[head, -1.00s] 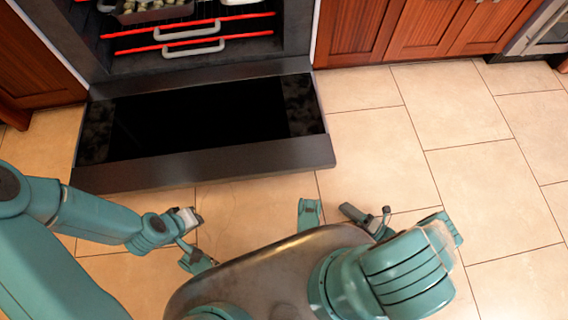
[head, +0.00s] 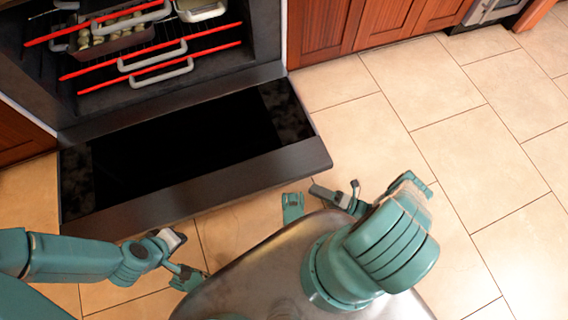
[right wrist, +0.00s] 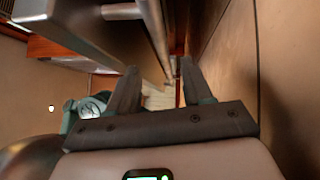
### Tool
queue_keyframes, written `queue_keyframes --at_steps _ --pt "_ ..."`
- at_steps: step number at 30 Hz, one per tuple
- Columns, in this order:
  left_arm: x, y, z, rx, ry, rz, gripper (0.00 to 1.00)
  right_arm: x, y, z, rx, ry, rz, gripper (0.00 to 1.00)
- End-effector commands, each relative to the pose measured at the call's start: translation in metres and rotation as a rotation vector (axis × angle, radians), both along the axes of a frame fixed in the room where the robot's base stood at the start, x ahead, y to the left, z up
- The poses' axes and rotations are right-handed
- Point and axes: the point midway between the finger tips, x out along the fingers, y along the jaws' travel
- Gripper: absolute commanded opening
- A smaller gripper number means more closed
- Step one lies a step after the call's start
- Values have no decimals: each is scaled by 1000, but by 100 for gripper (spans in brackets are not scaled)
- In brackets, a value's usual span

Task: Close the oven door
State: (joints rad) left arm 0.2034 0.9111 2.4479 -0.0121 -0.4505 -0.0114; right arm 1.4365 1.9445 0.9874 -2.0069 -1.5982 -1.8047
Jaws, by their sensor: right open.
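The oven door (head: 190,152) is folded down in front of the oven, with its dark glass inner side facing up. Its grey outer edge (head: 210,190) faces me. My right gripper (head: 325,194) is low near the door's right front corner, apart from it in the head view. In the right wrist view my right gripper (right wrist: 160,86) is open, with nothing between its fingers. A grey metal bar (right wrist: 152,35) runs close above the fingers there; I cannot tell which part it is. My left arm's end (head: 165,243) is before the door's front edge; its jaws are unclear.
The oven cavity (head: 255,45) stands open with red-edged racks (head: 150,60). A tray of food (head: 115,35) sits on a rack. Wooden cabinets (head: 370,25) flank the oven. The tiled floor (head: 460,110) to the right is clear.

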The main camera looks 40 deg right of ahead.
Motion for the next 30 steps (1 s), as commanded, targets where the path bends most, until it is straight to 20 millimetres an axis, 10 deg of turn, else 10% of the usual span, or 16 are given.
queue_keyframes --at_steps 15,28,30 --pt "2 0 -4 2 -7 1 0 93 59 13 1 0 4 50" --pt "3 1 -5 3 -12 2 0 104 66 15 0 1 0 50" --pt "3 1 -5 3 -12 2 0 104 66 15 0 1 0 27"
